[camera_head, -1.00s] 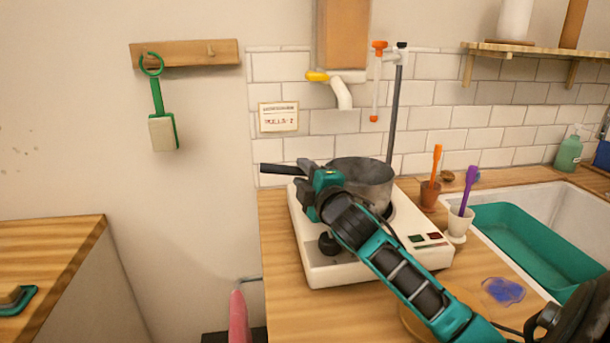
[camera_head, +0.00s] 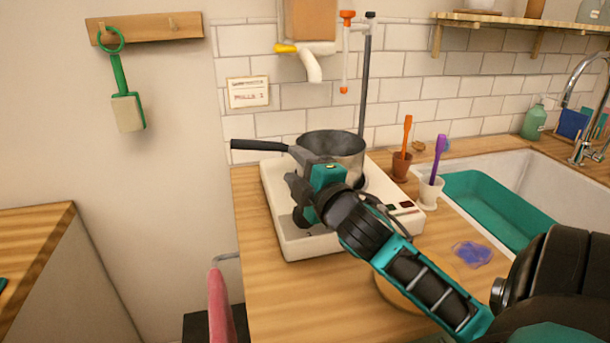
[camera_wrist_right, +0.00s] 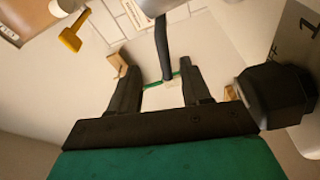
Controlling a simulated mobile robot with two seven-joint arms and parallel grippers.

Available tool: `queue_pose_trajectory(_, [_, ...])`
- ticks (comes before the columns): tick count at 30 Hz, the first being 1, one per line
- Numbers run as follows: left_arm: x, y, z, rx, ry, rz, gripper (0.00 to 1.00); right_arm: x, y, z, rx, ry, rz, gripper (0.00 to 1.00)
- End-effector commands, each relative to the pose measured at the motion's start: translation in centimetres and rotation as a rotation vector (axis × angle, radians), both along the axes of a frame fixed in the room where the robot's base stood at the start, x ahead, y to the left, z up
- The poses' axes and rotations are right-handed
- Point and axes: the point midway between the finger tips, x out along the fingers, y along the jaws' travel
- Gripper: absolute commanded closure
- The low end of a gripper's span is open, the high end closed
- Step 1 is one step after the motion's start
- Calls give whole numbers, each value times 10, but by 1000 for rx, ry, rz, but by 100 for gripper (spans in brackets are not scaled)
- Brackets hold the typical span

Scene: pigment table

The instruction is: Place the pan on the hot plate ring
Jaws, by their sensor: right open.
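The grey metal pan (camera_head: 333,148) sits upright on the white hot plate (camera_head: 283,228). Its black handle (camera_head: 258,146) points left past the plate's edge. The pan and my arm hide nearly all of the ring, so I cannot tell how well the pan is centred. My right gripper (camera_head: 293,170) is open and empty, in front of and below the handle's pan end. In the right wrist view, the handle (camera_wrist_right: 162,46) extends from the pan towards the gap between the spread fingers (camera_wrist_right: 158,82), apart from both. My left gripper is out of view.
A knob (camera_wrist_right: 277,96) is close beside the gripper in the wrist view. A metal stand (camera_head: 366,85) rises behind the pan. Brown (camera_head: 400,167) and white (camera_head: 430,192) cups holding tools stand right of the plate, by the sink with a green basin (camera_head: 490,208). The front-left counter (camera_head: 270,290) is clear.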

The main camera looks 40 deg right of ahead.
Motion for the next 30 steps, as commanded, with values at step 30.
queue_pose_trajectory(30, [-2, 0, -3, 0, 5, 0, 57, -27, 7, -1, 1, -1, 0, 52])
